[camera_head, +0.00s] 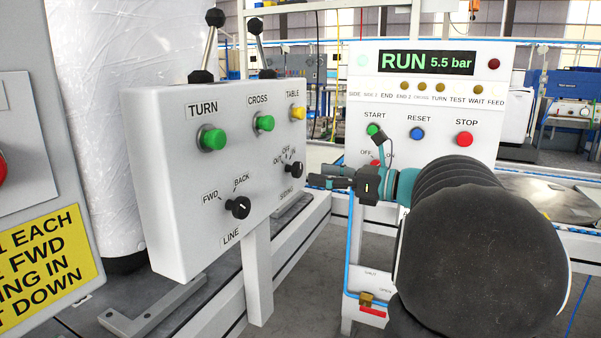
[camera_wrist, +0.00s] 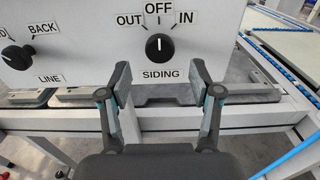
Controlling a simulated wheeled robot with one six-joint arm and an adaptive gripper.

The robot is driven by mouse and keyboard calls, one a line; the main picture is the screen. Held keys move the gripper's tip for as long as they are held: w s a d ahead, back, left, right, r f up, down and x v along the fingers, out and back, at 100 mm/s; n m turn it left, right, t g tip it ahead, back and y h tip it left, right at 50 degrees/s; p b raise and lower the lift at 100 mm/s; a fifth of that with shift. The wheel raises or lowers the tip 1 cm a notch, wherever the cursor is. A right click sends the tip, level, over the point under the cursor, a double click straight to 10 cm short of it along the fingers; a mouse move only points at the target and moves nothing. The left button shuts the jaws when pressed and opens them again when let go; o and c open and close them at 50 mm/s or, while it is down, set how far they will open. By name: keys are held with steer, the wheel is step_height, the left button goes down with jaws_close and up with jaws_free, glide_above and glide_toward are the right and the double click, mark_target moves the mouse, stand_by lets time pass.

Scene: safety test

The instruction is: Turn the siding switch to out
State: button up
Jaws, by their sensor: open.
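The siding switch (camera_wrist: 160,47) is a black round knob on the white control box, with OUT at its upper left, OFF above and IN at its upper right. Its white mark points up at OFF. In the head view the siding switch (camera_head: 294,170) sits at the right end of the box's front face. My gripper (camera_wrist: 161,76) is open and empty, its two fingers spread either side of and below the knob in the wrist view, not visibly touching it. In the head view my gripper (camera_head: 316,181) is just right of the knob.
The line switch (camera_head: 238,207) with FWD and BACK is left of the siding switch. Green TURN (camera_head: 212,138) and CROSS (camera_head: 263,122) buttons and a yellow TABLE button (camera_head: 298,112) are above. A white panel (camera_head: 487,55) reading RUN 5.5 bar stands behind my arm.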

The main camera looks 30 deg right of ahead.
mark_target(300, 171)
steer(key=shift+x, duration=2.75)
steer(key=c, duration=1.1)
